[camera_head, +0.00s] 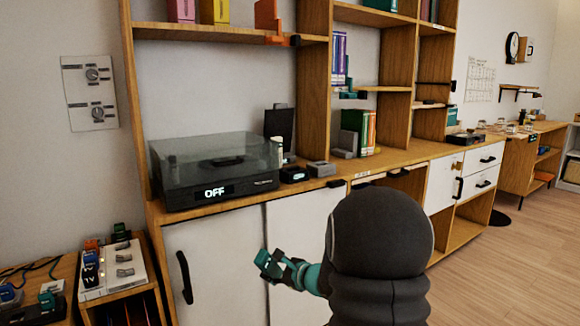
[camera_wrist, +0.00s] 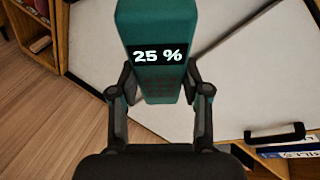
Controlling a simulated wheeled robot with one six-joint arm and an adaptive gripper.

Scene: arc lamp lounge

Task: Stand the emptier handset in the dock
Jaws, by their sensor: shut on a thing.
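My gripper (camera_wrist: 160,95) is shut on a teal handset (camera_wrist: 150,20), whose dark display reads "25 %" in the wrist view. Both fingers press on its sides. In the head view my gripper (camera_head: 284,272) holds the handset (camera_head: 267,263) in front of the white cabinet doors, below the counter top. A small black unit (camera_head: 294,174) with a faint display stands on the counter, right of the turntable; I cannot tell whether it is the dock. A teal item (camera_head: 47,300) sits by a black base at lower left; I cannot tell whether it is another handset.
A lidded turntable (camera_head: 215,175) showing "OFF" stands on the wooden counter (camera_head: 330,185). A grey box (camera_head: 321,168) and a tall black panel (camera_head: 279,130) stand nearby. A white tray (camera_head: 112,268) with several small devices lies lower left. The floor (camera_head: 510,255) at right is clear.

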